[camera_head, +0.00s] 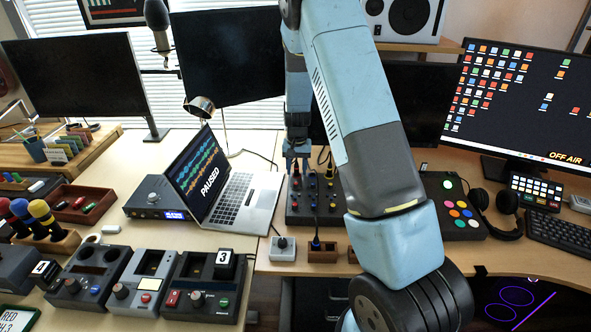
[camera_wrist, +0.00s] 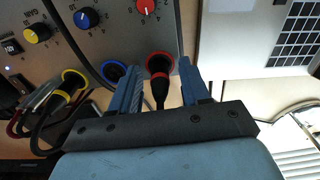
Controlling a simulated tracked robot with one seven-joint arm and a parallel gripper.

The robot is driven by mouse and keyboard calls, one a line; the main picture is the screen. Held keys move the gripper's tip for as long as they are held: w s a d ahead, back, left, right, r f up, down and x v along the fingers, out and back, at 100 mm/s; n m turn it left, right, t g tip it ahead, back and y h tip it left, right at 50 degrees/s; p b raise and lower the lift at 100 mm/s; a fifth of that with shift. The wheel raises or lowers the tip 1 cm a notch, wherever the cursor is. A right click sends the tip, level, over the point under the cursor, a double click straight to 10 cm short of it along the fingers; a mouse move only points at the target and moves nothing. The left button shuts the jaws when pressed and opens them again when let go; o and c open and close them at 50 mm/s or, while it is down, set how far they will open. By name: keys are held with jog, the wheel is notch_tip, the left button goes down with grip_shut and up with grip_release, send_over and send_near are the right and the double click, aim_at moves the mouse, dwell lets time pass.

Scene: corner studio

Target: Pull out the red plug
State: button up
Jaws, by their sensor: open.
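The red plug (camera_wrist: 160,88), a black plug body with a red ring at its end, sits at the face of the grey mixer panel (camera_wrist: 110,42) in the wrist view. My gripper (camera_wrist: 160,64) is open, with one blue finger on each side of the plug. I cannot tell whether either finger touches it. A blue-ringed plug or socket (camera_wrist: 113,70) lies just left of the left finger. A yellow-ringed plug (camera_wrist: 72,80) with a cable is farther left.
An open laptop (camera_head: 237,203) stands left of the mixer. A pad with coloured buttons (camera_head: 436,222) and headphones (camera_head: 505,222) are to the right. Small boxes with plugs (camera_head: 283,250) stand in front. Monitors rise behind, and cables run beside the yellow plug.

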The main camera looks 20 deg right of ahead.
jog(key=shift+c, duration=0.4)
grip_shut()
jog(key=shift+r, duration=3)
